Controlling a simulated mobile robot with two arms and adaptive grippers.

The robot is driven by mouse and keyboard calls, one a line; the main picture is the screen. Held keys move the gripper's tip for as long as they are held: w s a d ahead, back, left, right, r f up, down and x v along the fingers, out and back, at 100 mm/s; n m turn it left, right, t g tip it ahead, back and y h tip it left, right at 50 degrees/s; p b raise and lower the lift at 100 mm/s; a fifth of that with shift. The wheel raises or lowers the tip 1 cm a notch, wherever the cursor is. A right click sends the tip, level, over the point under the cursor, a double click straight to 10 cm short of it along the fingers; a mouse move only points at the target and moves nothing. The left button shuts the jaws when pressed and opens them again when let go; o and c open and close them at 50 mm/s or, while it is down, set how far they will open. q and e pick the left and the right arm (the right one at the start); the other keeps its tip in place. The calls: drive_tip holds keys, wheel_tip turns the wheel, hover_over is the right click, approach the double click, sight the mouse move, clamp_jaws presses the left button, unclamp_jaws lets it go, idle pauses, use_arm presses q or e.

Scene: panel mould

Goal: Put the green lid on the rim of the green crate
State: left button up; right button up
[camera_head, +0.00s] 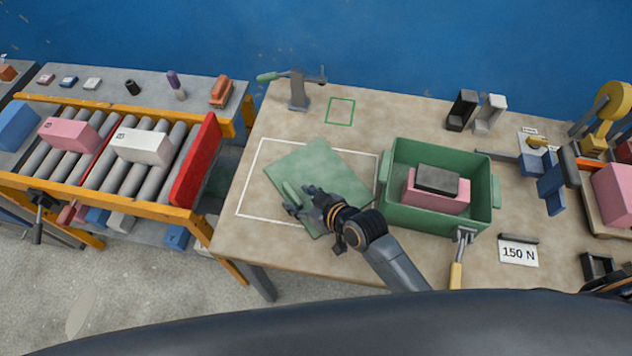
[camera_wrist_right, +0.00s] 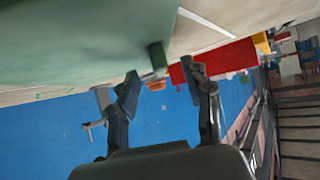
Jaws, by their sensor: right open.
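The green lid (camera_head: 325,165) is a flat square plate lying turned at an angle on the table, partly inside a white outlined rectangle. Its bar handle (camera_head: 292,194) stands on the lid's left part. My right gripper (camera_head: 297,199) is at the handle with its fingers apart. In the right wrist view the handle (camera_wrist_right: 157,56) shows just beyond and between the open fingertips (camera_wrist_right: 163,76), with the lid (camera_wrist_right: 80,40) at upper left. The green crate (camera_head: 482,163) stands open to the right, holding a pink block (camera_head: 455,204) and a dark grey block (camera_head: 437,178). My left gripper is out of view.
A yellow-handled clamp (camera_head: 457,270) is at the crate's front wall. A toggle clamp (camera_head: 298,92) stands at the table's back left. Black and grey brackets (camera_head: 462,110) stand behind the crate. A roller conveyor (camera_head: 110,150) with blocks is at left.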

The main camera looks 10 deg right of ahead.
drive_tip(key=shift+x, duration=1.2)
clamp_jaws()
drive_tip(key=shift+r, duration=0.15)
drive_tip(key=shift+r, duration=0.25)
wheel_tip(320, 180, up, 2)
drive_tip(key=shift+r, duration=0.2)
drive_tip(key=s+a+r+b, duration=0.1)
drive_tip(key=s+a+r, duration=0.3)
drive_tip(key=s+r, duration=0.6)
drive_tip(key=s, duration=0.3)
drive_tip(key=shift+s+b, duration=0.25)
drive_tip(key=shift+b, duration=0.1)
